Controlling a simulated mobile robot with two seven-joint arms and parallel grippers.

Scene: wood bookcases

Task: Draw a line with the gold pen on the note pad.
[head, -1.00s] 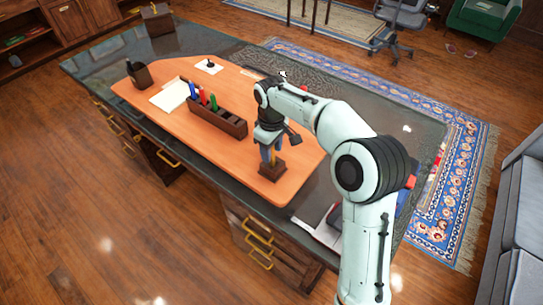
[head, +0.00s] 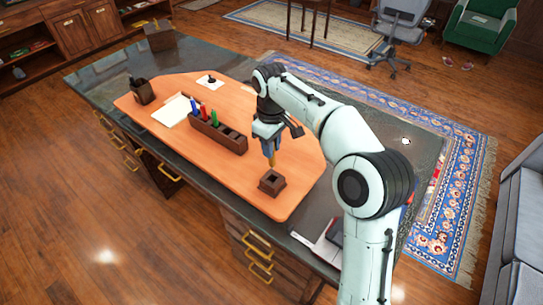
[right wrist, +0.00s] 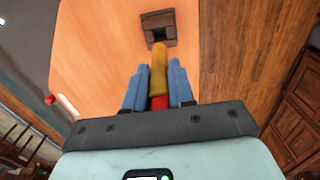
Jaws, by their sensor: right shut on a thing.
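My right gripper (head: 268,147) is shut on the gold pen (head: 271,160) and holds it upright, tip down, above a small dark wooden pen stand (head: 267,187). In the right wrist view the gold pen (right wrist: 158,72) lies between the blue fingers, with the stand (right wrist: 172,30) just beyond its tip. The pen looks clear of the stand. The cream note pad (head: 170,112) lies flat on the orange desk mat, left of the pen rack. My left gripper is not in view.
A wooden rack (head: 226,140) with blue, red and green markers stands between the gripper and the pad. A dark cup (head: 143,92) stands left of the pad. A dark stamp-like item on white paper (head: 207,80) lies behind. The mat's right part is clear.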

